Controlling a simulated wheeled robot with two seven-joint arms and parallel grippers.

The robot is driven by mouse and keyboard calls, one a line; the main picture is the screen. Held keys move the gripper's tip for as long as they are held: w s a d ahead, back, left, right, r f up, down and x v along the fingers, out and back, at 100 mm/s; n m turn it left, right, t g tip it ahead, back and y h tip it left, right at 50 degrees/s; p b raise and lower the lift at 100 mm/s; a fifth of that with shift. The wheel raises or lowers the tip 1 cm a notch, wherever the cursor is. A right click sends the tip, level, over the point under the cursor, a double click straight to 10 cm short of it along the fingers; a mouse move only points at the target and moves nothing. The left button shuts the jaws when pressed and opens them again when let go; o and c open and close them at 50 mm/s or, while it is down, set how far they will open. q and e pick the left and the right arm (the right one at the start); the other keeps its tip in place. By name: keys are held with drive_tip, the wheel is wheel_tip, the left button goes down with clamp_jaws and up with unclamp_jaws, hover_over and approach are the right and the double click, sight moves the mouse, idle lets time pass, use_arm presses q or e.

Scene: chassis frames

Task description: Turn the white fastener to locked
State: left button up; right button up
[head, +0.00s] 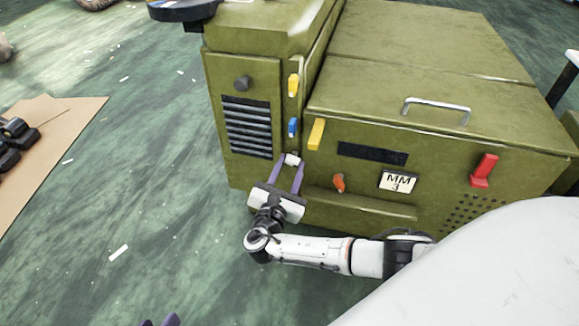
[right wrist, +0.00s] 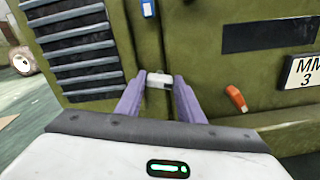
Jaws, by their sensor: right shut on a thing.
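The white fastener (head: 292,159) sits low on the green cabinet's front, at the seam beside the vented door. It also shows in the right wrist view (right wrist: 159,80), between purple fingertips. My right gripper (head: 287,172) is shut on the white fastener, its two purple fingers on either side of it. The fingers and gripper body hide part of the fastener, so its exact angle is hard to tell. My left gripper (head: 162,321) shows only as dark purple tips at the bottom edge of the head view, apart from the cabinet; its opening is unclear.
Above the white fastener are a blue fastener (head: 292,127) and an upper yellow one (head: 294,85). A wider yellow fastener (head: 316,134), an orange one (head: 339,183) and a red one (head: 484,170) are on the panel to the right.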

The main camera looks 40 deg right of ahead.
drive_tip(key=m, duration=0.3)
drive_tip(key=shift+s+f+m, duration=0.1)
drive_tip(key=shift+f+m, duration=0.05)
drive_tip(key=shift+m, duration=0.25)
drive_tip(key=m, duration=0.3)
drive_tip(key=shift+m, duration=0.3)
drive_tip(key=m, duration=0.3)
drive_tip(key=shift+f+m, duration=0.1)
drive_tip(key=shift+m, duration=0.2)
use_arm(q)
drive_tip(key=shift+d+r, duration=0.1)
drive_tip(key=shift+r, duration=0.05)
use_arm(e)
drive_tip(key=shift+m, duration=1.8)
drive_tip(key=o, duration=1.1)
drive_tip(key=shift+c, duration=0.2)
